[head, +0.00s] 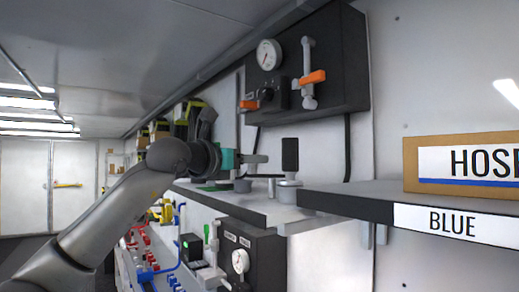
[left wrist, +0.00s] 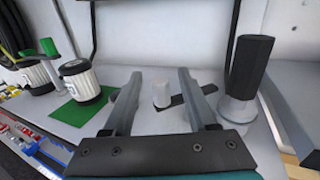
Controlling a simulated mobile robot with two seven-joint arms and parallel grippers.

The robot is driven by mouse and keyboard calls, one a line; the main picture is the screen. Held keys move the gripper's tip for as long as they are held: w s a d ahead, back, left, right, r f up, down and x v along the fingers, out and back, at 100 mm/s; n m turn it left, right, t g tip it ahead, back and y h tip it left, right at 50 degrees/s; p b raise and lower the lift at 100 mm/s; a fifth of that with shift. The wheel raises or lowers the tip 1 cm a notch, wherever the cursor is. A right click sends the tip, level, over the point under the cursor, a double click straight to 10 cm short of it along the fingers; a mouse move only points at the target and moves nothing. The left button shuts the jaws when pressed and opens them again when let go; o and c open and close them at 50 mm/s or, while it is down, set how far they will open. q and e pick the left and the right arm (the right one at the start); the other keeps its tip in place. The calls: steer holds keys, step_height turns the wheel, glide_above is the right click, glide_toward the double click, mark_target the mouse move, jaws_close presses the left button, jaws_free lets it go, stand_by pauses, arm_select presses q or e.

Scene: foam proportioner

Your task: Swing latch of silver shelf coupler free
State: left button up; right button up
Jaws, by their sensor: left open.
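In the left wrist view, a short silver cylinder (left wrist: 161,93), which looks like the coupler, stands on the shelf (left wrist: 148,122). A flat dark bar (left wrist: 177,100) at its side looks like the latch. My left gripper (left wrist: 160,76) is open, with one finger on each side of the cylinder in that view; I cannot tell whether either touches it. In the head view my left gripper (head: 262,158) reaches right, above the shelf (head: 252,205). My right gripper is out of view.
A tall black grip (left wrist: 249,65) on a silver base stands right of the fingers. Black-and-white cylinders (left wrist: 80,80) and a green mat (left wrist: 80,112) lie left. A dark gauge panel (head: 335,65) hangs above. The BLUE shelf (head: 375,200) is at right.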

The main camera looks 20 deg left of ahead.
arm_select(q)
steer(key=w, duration=0.1)
steer(key=w+p, duration=0.1)
steer(key=w, duration=0.1)
steer(key=shift+w+d, duration=0.25)
steer(key=shift+d, duration=0.1)
steer(key=shift+w+p, duration=0.3)
steer(key=shift+w, duration=0.05)
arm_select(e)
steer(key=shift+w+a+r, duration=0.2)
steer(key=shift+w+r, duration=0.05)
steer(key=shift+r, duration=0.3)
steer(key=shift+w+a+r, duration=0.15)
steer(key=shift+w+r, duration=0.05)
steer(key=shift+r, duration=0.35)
arm_select(q)
steer(key=c, duration=0.4)
jaws_close()
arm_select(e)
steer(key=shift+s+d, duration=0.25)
